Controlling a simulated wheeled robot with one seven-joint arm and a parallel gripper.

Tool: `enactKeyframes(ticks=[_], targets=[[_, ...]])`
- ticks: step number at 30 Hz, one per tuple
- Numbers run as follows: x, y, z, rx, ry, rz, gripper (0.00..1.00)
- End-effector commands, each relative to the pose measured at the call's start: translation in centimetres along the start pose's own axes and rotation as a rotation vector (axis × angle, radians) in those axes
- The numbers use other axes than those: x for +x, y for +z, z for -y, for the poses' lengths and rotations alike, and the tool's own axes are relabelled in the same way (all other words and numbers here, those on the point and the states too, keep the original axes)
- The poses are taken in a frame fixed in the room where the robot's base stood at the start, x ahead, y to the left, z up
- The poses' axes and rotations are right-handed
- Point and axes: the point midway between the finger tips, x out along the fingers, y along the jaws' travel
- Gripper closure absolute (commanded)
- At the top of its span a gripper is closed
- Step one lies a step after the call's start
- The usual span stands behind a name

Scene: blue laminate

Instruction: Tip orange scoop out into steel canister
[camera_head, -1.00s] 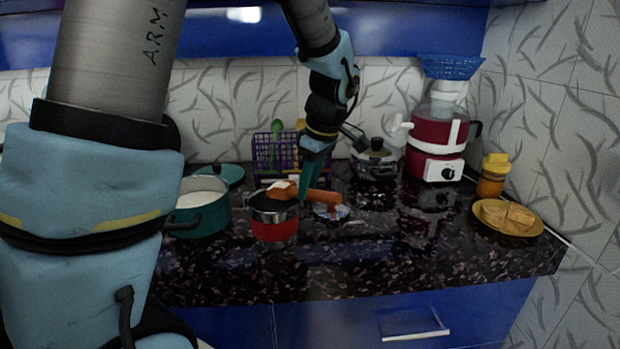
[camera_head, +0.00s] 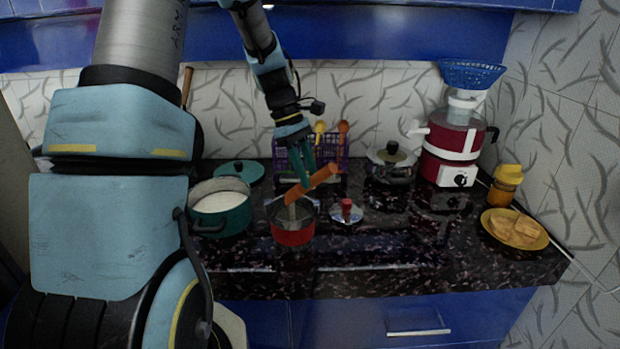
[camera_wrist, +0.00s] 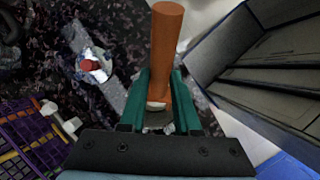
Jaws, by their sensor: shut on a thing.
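My gripper (camera_head: 303,180) has green fingers shut on the orange scoop (camera_head: 322,178) by its handle. The scoop is tilted, with its handle end high on the right and its other end low on the left over the canister. The handle also stands between the fingers in the wrist view (camera_wrist: 166,50). The canister (camera_head: 293,236) is red-sided with a steel rim and stands open on the counter. A pale grey streak shows below the scoop's low end at the canister's mouth; I cannot tell whether it is the scoop's head or falling contents. The canister's inside is mostly hidden.
A teal pot (camera_head: 222,222) with white contents stands left of the canister. A steel lid with a red knob (camera_head: 347,211) lies to its right. Behind are a purple rack (camera_head: 335,162) and a lidded pot (camera_head: 391,170). The front counter (camera_head: 400,260) is clear.

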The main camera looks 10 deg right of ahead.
Motion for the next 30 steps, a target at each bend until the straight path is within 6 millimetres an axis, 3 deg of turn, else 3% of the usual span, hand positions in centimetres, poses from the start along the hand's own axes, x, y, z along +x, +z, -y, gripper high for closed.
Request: enactKeyframes(ticks=[23,30], targets=[[0.06,-0.06,0.03,-0.001,-0.001,-0.004,1.00],[-0.91,-0.96,0.03,-0.005,0.002,0.095,1.00]])
